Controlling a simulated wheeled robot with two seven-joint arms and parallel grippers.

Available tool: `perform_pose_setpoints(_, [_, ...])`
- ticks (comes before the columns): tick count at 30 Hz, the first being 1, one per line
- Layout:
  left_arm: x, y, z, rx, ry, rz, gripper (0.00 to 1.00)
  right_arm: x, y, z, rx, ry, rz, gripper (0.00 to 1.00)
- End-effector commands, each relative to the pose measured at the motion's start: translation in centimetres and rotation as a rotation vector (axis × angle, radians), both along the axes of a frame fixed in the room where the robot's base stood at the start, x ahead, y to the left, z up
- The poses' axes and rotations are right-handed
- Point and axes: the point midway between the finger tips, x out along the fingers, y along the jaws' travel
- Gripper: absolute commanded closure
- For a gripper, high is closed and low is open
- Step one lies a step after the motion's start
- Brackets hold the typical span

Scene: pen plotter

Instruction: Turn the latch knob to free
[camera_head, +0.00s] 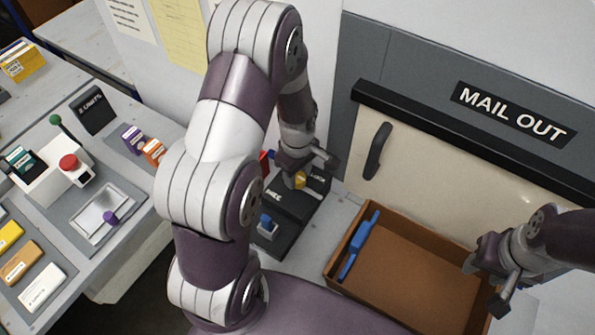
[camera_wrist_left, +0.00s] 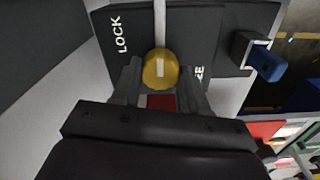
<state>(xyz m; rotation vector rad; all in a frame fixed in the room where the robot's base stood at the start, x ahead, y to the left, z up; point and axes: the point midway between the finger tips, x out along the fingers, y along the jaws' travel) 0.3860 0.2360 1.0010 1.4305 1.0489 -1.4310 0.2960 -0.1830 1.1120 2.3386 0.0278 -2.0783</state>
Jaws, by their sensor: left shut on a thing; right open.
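The yellow latch knob (camera_head: 300,180) sits on a black panel (camera_head: 290,215), partly hidden by my left gripper (camera_head: 304,167). In the left wrist view the round knob (camera_wrist_left: 160,69) lies between the two fingertips, which are shut on it. My right gripper (camera_head: 486,278) is open and empty above the right side of the brown tray (camera_head: 350,225).
A blue-handled part (camera_head: 266,222) sits on the same panel; it also shows in the left wrist view (camera_wrist_left: 265,62). A blue tool (camera_head: 359,245) lies in the tray. A cream door with a dark handle (camera_head: 378,151) stands behind, under the MAIL OUT sign (camera_head: 514,112).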

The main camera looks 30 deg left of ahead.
Motion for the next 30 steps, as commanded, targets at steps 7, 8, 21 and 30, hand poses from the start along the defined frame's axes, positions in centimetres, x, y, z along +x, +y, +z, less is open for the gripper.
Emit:
perform_pose_setpoints(7, [0.0, 0.0, 0.1, 0.0, 0.0, -0.136, 0.87, 0.0, 0.0, 0.4, 0.0, 0.0, 0.0, 0.57])
perform_pose_setpoints(8, [0.0, 0.0, 0.2, 0.0, 0.0, -0.16, 0.87, 0.0, 0.0, 0.5, 0.0, 0.0, 0.0, 0.57])
perform_pose_setpoints(21, [0.1, 0.0, 0.2, 0.0, -0.001, -0.574, 0.87, 0.0, 0.0, 1.4, 0.0, 0.0, 0.0, 0.57])
perform_pose_setpoints(30, [0.1, 0.0, 0.2, 0.0, -0.001, -0.859, 0.87, 0.0, 0.0, 1.8, 0.0, 0.0, 0.0, 0.57])
